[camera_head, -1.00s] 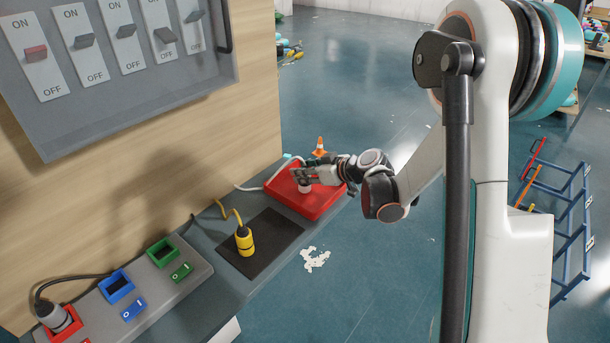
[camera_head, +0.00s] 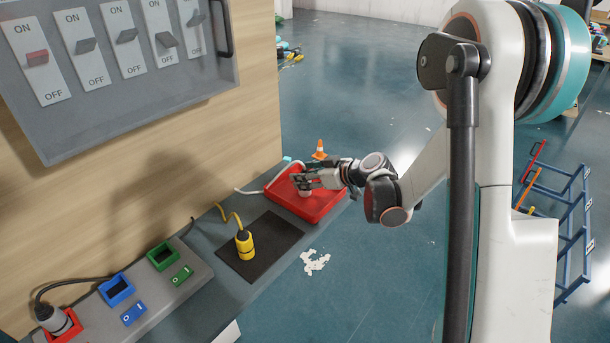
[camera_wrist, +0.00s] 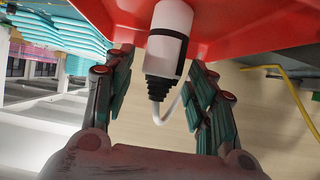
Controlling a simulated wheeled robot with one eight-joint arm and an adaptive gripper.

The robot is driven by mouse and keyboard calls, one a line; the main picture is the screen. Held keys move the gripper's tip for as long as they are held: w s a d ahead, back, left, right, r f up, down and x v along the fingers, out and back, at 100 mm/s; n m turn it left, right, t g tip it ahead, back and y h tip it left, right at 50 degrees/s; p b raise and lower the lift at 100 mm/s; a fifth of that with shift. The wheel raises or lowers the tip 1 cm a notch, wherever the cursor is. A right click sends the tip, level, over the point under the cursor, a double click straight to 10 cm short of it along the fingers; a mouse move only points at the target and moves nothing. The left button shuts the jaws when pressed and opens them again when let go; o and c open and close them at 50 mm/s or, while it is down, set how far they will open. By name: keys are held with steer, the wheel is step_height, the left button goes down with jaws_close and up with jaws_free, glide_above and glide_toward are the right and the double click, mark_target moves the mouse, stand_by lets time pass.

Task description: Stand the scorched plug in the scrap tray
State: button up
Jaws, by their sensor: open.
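A white plug (camera_wrist: 168,40) with a black band and a black ribbed cord end stands in the red scrap tray (camera_head: 326,211). It also shows in the head view (camera_head: 305,191), partly hidden by my fingers. Its pale cord leaves the cord end. My gripper (camera_wrist: 160,62) is open, with one finger on each side of the plug's cord end and visible gaps between. In the head view my gripper (camera_head: 304,181) is over the tray. The plug's base against the tray floor is partly out of view.
A yellow plug (camera_head: 244,244) stands on a black mat (camera_head: 273,236) beside the tray. A grey plug (camera_head: 52,319) sits in the red socket; blue (camera_head: 117,290) and green (camera_head: 163,257) sockets look empty. A wooden wall with a switch panel (camera_head: 120,110) rises behind.

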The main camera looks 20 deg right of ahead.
steer(key=p+v, duration=0.2)
steer(key=v, duration=0.9)
steer(key=shift+s, duration=0.15)
steer(key=shift+c, duration=0.2)
stand_by(0.7)
